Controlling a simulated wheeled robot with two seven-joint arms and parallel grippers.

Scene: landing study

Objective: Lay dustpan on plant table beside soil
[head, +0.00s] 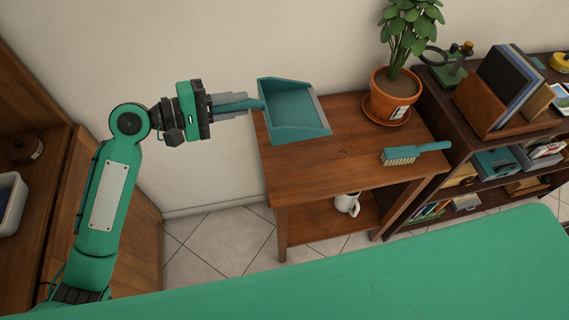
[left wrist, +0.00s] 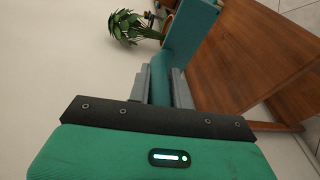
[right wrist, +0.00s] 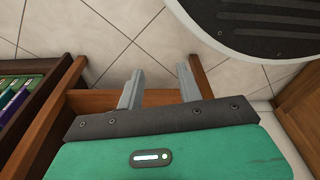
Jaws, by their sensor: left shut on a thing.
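My left gripper (head: 242,105) is shut on the handle of the teal dustpan (head: 292,110), left of the plant table (head: 300,175). The pan's open side points right, over the table's back left part; I cannot tell how high it is above the wood. The left wrist view shows the dustpan (left wrist: 188,38) beyond the fingers (left wrist: 162,88). A small patch of spilled soil (head: 343,153) lies mid-table, right of and in front of the pan, apart from it. My right gripper (right wrist: 158,88) is open and empty in the right wrist view, outside the head view.
A potted plant (head: 391,92) on a saucer stands at the table's back right. A teal brush (head: 415,153) lies at the right. A white mug (head: 347,203) is on the lower shelf. A dark bookshelf (head: 440,105) adjoins at right. The table's front left is clear.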

